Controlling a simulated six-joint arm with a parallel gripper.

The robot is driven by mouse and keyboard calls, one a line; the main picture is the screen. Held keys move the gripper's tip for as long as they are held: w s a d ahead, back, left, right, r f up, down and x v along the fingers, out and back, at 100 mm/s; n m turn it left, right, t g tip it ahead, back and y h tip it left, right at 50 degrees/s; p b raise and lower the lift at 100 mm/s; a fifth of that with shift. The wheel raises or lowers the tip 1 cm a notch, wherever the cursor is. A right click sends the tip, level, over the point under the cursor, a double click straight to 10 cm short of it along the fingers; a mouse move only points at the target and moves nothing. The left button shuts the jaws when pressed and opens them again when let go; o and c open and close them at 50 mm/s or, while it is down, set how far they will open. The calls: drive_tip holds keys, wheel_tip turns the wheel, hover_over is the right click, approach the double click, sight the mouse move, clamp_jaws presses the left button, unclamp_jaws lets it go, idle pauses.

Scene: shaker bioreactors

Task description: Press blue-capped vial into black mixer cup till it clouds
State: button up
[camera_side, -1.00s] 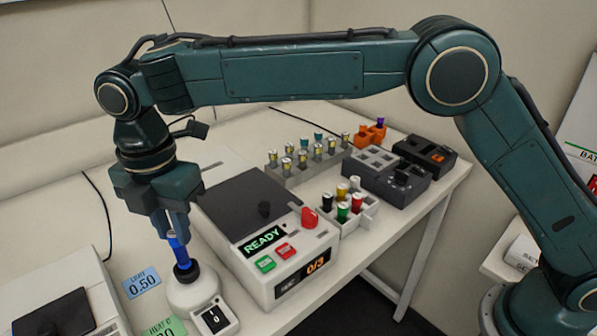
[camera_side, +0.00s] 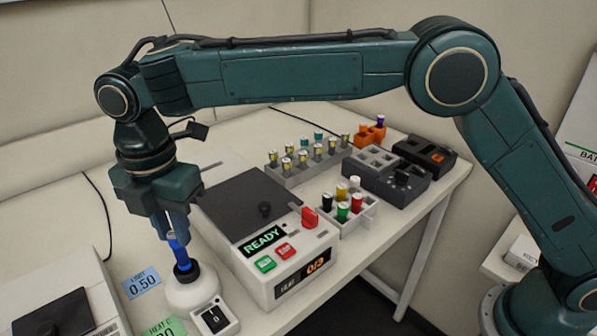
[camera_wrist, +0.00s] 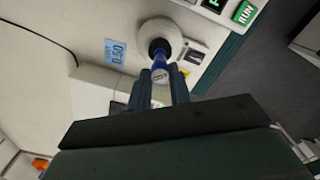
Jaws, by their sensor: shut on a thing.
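The blue vial (camera_side: 180,251) stands, slightly tilted, with its lower end in the black cup (camera_side: 186,272) on top of the round white mixer (camera_side: 192,292). My gripper (camera_side: 172,234) is shut on the vial's upper end, just above the cup. In the wrist view the vial (camera_wrist: 160,65) sits between my fingers (camera_wrist: 159,80), its far end meeting the black cup (camera_wrist: 159,46). The vial's lowest part is hidden in the cup. Its contents are too small to tell whether they are cloudy.
A white machine (camera_side: 290,262) with a dark lid and a READY display stands right of the mixer. A rack of several coloured-cap vials (camera_side: 351,214) and a grey rack (camera_side: 292,170) stand behind it. A blue label card (camera_side: 143,283) lies left of the mixer.

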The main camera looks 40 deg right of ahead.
drive_tip(key=shift+f, duration=1.05)
idle(3.0)
drive_tip(key=shift+r, duration=3.55)
